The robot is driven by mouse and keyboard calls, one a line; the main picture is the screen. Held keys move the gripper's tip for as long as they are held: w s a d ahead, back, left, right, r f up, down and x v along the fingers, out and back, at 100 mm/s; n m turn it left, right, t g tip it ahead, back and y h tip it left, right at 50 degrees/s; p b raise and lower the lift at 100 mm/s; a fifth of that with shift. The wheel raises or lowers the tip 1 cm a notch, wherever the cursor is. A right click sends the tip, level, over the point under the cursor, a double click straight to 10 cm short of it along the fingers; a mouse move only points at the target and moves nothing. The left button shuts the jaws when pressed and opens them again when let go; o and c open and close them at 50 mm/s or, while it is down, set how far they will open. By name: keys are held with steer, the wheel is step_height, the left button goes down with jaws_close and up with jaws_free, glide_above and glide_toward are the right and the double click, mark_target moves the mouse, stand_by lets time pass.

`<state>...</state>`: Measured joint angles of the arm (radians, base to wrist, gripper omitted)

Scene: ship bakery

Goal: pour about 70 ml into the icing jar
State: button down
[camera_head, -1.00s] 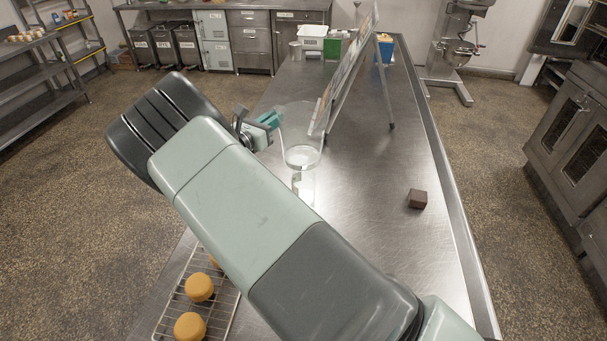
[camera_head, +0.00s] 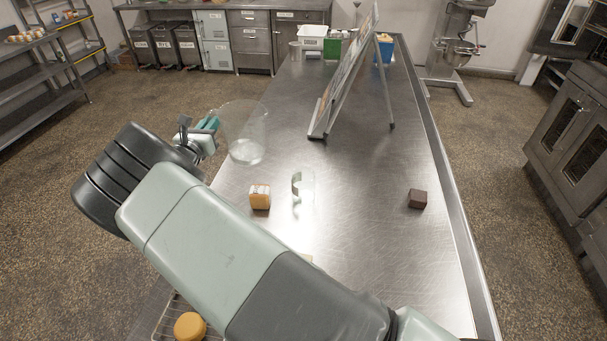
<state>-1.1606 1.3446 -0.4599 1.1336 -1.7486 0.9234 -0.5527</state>
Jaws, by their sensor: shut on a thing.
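My gripper (camera_head: 212,124), with teal fingertips, is shut on the side of a large clear vessel (camera_head: 244,128). The vessel is held roughly upright above the left part of the steel table. A little clear liquid seems to show in its base, but I cannot tell how much. A small clear jar (camera_head: 303,187) stands on the table to the right of and nearer than the vessel, with a pale green curved mark on its side. It may be the icing jar; I can read no label and cannot tell its fill level.
An orange and white block (camera_head: 260,196) stands just left of the small jar. A dark brown cube (camera_head: 417,198) lies to the right. A leaning board (camera_head: 345,75) stands behind. A wire rack (camera_head: 164,322) with a bun (camera_head: 189,326) is at front left, partly hidden by my arm.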

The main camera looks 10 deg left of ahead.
mark_target(242, 112)
steer(key=shift+f, duration=2.75)
steer(key=shift+s, duration=0.15)
steer(key=d+r+m, duration=0.3)
steer(key=m, duration=0.1)
steer(key=d+r+m+h, duration=0.1)
steer(key=d+r+m, duration=0.3)
steer(key=shift+s+h+b, duration=0.15)
steer(key=shift+h+b, duration=0.15)
steer(key=shift+b, duration=0.05)
steer(key=shift+s+d+r+m+b, duration=0.1)
steer(key=shift+d+r+m+b, duration=0.25)
steer(key=shift+d+m, duration=0.5)
steer(key=shift+s+d+r+m+b, duration=0.1)
steer(key=shift+d+r+m+b, duration=0.25)
steer(key=shift+d+m, duration=0.5)
steer(key=shift+s+d+r+m+b, duration=0.15)
steer(key=shift+d+m+b, duration=0.35)
steer(key=shift+m, duration=0.6)
